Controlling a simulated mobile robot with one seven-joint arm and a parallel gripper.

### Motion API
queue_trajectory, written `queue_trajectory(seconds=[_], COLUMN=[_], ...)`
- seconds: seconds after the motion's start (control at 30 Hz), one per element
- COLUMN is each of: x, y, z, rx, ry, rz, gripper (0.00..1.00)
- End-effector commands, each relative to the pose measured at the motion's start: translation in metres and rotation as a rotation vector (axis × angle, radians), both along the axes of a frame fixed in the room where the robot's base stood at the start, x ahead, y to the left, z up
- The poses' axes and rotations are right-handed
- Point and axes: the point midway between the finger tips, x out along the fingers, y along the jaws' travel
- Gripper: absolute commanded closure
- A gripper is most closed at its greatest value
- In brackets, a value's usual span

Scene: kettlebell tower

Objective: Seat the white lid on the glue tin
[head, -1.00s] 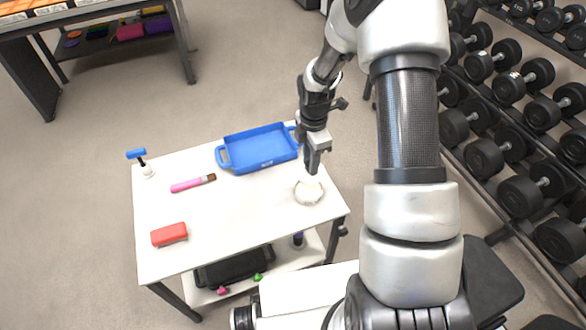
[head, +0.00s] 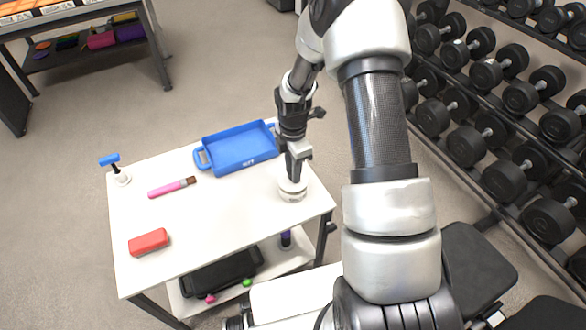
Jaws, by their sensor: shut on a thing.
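My gripper (head: 295,172) points down over the right part of the white table, shut on the white lid (head: 291,185). The lid is a pale round disc at the fingertips, partly hidden by them. Directly under it is the glue tin (head: 293,197), a low, round, whitish tin standing near the table's right edge. The lid lies over the tin's top and hides its opening. I cannot tell whether the lid touches the rim or sits level.
A blue tray (head: 240,166) lies behind the gripper. A pink-handled brush (head: 170,187), a red block (head: 149,241) and a blue-topped tool on a white round base (head: 121,179) are to the left. A dumbbell rack (head: 480,140) stands at right. The table's middle is clear.

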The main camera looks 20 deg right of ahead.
Motion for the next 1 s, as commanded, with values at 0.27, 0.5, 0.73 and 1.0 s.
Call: queue_trajectory(seconds=[0.27, 0.5, 0.73, 1.0], x=[0.0, 0.0, 0.0, 0.0], y=[0.0, 0.0, 0.0, 0.0], z=[-0.001, -0.006, -0.01, -0.016], rx=[0.0, 0.0, 0.0, 0.0], ry=[0.0, 0.0, 0.0, 0.0], rz=[0.0, 0.0, 0.0, 0.0], gripper=[0.99, 0.99, 0.99, 0.99])
